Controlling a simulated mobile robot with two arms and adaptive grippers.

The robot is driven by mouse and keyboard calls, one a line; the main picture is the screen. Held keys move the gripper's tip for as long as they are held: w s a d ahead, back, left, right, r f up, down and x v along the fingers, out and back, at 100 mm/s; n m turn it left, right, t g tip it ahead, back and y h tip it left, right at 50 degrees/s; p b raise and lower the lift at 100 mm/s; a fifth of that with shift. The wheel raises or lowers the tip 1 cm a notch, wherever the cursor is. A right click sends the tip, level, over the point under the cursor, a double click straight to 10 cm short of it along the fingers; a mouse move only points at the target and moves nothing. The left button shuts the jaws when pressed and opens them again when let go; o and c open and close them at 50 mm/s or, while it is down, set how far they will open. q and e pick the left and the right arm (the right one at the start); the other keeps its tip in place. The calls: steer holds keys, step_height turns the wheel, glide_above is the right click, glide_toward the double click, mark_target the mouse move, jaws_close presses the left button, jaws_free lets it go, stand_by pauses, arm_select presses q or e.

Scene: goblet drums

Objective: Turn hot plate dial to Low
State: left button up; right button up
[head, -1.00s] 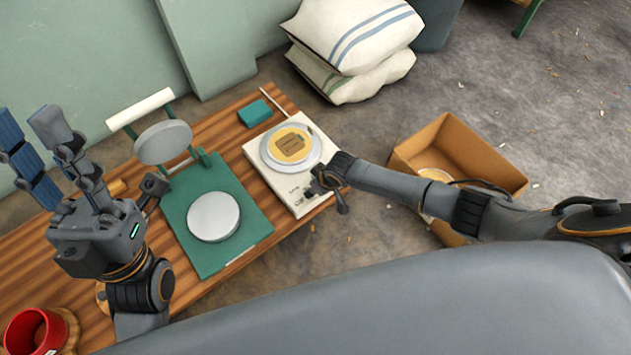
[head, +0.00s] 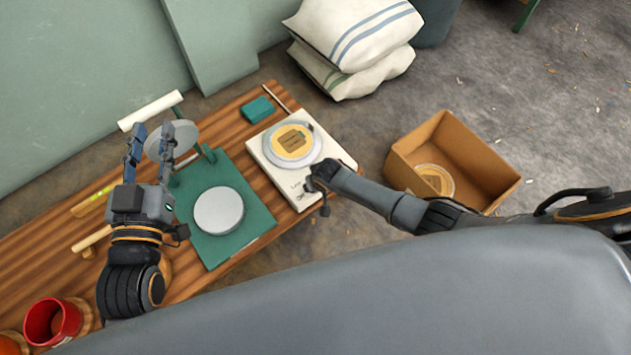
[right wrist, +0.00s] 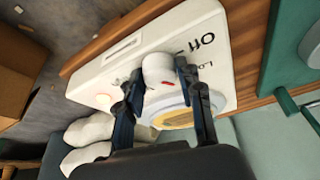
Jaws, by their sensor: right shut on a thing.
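The white hot plate (head: 272,160) sits on the wooden table, and a round patterned piece (head: 291,141) lies on its round plate. In the right wrist view the white dial (right wrist: 157,66) with a red mark is between the two fingers of my right gripper (right wrist: 166,82), which is shut on it. The labels "Off" (right wrist: 202,45) and "Lo…" (right wrist: 197,67) show beside it, the second partly hidden by a finger. In the head view my right gripper (head: 318,186) hides the dial. My left gripper (head: 152,132) is open and empty, left of the green press.
A green press (head: 245,205) with a round grey plate stands left of the hot plate. A teal block (head: 256,110) lies behind. A red cup (head: 55,320) is at the front left. A cardboard box (head: 490,180) stands on the floor to the right.

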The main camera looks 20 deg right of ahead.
arm_select(q)
steer(key=shift+f, duration=0.35)
arm_select(e)
steer(key=o, duration=1.2)
steer(key=v, duration=1.2)
